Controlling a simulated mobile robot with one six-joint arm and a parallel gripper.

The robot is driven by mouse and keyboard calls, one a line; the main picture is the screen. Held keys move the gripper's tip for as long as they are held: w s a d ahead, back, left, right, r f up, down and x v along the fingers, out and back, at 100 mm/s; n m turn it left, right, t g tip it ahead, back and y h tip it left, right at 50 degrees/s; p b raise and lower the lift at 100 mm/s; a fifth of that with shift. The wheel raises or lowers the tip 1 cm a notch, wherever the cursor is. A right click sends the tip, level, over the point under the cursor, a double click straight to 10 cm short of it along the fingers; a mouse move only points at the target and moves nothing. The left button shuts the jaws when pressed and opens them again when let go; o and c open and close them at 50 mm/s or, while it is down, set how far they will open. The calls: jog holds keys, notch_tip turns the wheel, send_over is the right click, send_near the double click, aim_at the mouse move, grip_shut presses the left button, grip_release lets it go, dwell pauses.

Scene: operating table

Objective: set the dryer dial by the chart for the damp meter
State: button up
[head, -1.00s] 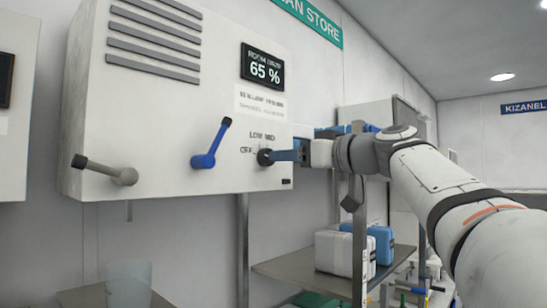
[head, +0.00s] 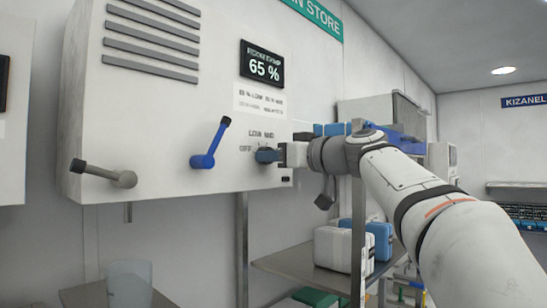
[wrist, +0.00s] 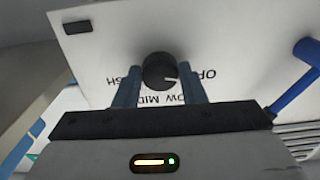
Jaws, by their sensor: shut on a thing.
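The dryer (head: 150,120) is a pale wall cabinet. Its damp meter (head: 262,65) reads 65 %. The chart (head: 260,101) is a small white label below the meter, its print too blurred to read. The dial (wrist: 158,72) is a dark round knob with a white pointer mark, with OFF, LOW, MID and another partly hidden label around it. In the wrist view the mark points to the right, near the OFF and LOW lettering. My gripper (wrist: 160,92) is shut on the dial, with a blue finger on each side. In the head view my gripper (head: 278,155) partly hides the dial.
A blue lever (head: 210,146) and a grey lever (head: 104,173) stick out of the dryer left of the dial. A metal shelf (head: 290,262) with white and blue boxes (head: 340,248) stands below right. A clear cup (head: 130,284) stands at lower left.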

jog(key=shift+a, duration=0.1)
jog(key=c, duration=0.4)
jog(key=shift+m, duration=0.4)
jog(key=m, duration=0.8)
jog(key=shift+m+b, duration=0.3)
jog(key=shift+b, duration=0.1)
jog(key=shift+m, duration=0.3)
jog(key=o, duration=1)
